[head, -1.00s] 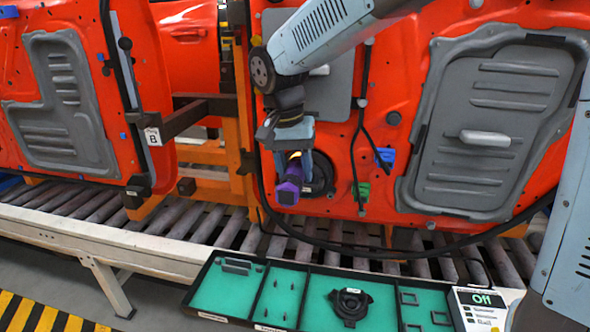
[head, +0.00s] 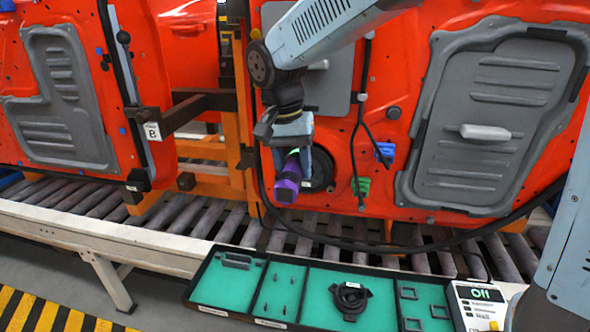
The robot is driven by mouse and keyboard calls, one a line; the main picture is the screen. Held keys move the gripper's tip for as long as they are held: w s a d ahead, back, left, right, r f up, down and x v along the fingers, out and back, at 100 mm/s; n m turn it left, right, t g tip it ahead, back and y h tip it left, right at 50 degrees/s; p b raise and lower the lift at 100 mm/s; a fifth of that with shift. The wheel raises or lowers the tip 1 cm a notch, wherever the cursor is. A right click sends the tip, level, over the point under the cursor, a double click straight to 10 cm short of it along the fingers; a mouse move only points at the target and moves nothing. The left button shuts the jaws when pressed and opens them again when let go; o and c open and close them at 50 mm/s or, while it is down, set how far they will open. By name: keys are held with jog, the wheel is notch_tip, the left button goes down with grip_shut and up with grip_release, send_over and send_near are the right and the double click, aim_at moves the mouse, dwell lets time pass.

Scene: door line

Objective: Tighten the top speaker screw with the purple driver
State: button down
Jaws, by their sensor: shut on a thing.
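The purple driver (head: 288,181) is held in my gripper (head: 296,154) in front of the middle red door panel (head: 405,55). The jaws are shut around its body, which hangs tilted. A round black speaker (head: 320,170) sits in the lower left of that door, just behind and to the right of the driver. The driver and gripper cover part of the speaker. Its top screw cannot be made out, and I cannot tell whether the driver's tip touches it.
A black tray with green compartments (head: 268,291) stands in front of the roller conveyor (head: 195,221). It holds a black ring-shaped part (head: 350,299) and small pieces. Black cables hang on the door.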

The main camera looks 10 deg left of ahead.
aim_at(285, 176)
jog(key=shift+s+a, duration=0.2)
jog(key=shift+s, duration=2.75)
jog(key=shift+a, duration=0.1)
